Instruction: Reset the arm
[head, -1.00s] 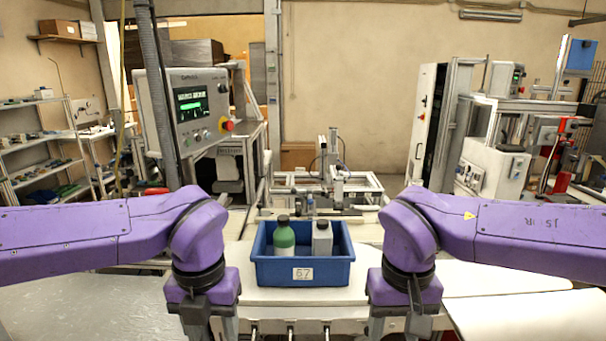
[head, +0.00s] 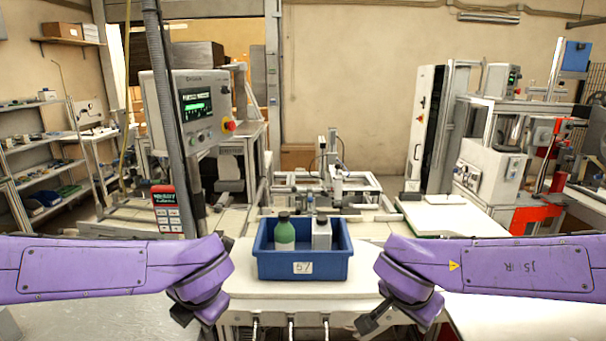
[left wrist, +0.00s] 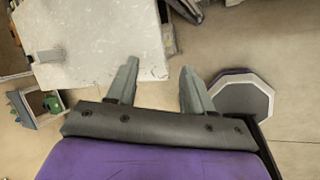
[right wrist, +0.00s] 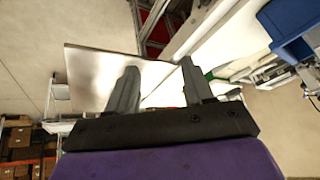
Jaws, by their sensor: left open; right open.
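My left arm comes in from the left of the head view, on the left side of the blue crate; its fingers are not clear there. In the left wrist view my left gripper (left wrist: 160,92) is open, with nothing between its fingers. My right arm comes in from the right, on the right side of the crate. In the right wrist view my right gripper (right wrist: 158,92) is open and empty. The blue crate (head: 303,268) stands on the white table between the arms. It holds a green bottle (head: 284,234) and a grey bottle (head: 321,235), both upright.
A control panel (head: 196,105) with a screen and red button stands at the left. A metal frame fixture (head: 330,185) stands behind the crate. White table surface (head: 520,318) lies at the front right. Shelves (head: 40,150) stand at the far left.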

